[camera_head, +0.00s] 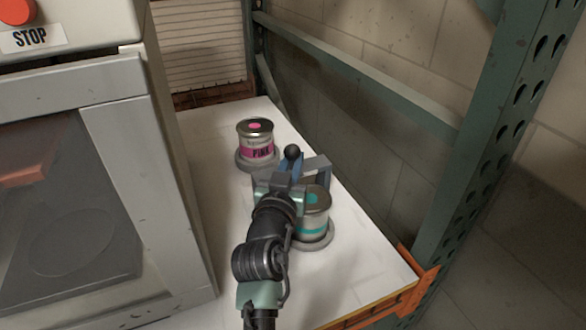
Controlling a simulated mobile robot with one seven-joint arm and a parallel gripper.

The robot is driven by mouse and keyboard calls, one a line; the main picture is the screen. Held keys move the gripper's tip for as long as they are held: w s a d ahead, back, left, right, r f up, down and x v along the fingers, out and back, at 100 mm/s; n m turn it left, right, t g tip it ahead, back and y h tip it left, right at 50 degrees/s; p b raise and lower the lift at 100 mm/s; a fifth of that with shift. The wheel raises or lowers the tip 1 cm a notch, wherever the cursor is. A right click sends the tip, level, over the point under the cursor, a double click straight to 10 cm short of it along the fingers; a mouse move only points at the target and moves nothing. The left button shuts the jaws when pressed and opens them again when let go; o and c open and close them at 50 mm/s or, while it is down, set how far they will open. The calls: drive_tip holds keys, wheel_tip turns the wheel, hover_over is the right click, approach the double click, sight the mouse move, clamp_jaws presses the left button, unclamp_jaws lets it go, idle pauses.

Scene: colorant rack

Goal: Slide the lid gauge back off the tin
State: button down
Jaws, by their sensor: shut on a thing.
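The lid gauge (318,164) shows as a grey bracket beside a blue upright part with a black ball knob (292,152). It is at the upper rim of a silver tin with a teal band (316,228). The tin stands upright on a round grey base. My gripper (286,178) is at the tin's upper left and shut on the lid gauge. My gripper and wrist hide the tin's left side and part of the gauge. I cannot tell how far the gauge overlaps the lid.
A tin with a pink label (257,152) stands on another round base farther back. A grey machine with a STOP label (110,100) borders the white shelf (355,265) on the left. A green rack rail (370,75) and post (480,130) border the right. The front right shelf is clear.

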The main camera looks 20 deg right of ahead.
drive_tip(key=shift+w+a+r, duration=0.1)
drive_tip(key=shift+a+r, duration=0.1)
drive_tip(key=shift+r, duration=0.2)
drive_tip(key=c, duration=0.9)
unclamp_jaws()
drive_tip(key=shift+w+f, duration=0.1)
drive_tip(key=shift+w, duration=0.05)
drive_tip(key=shift+d, duration=0.1)
drive_tip(key=shift+f, duration=0.1)
drive_tip(key=shift+s+a+f, duration=0.1)
drive_tip(key=shift+s+a, duration=0.2)
drive_tip(key=shift+s, duration=0.25)
drive_tip(key=b+v, duration=0.2)
drive_tip(key=v, duration=1)
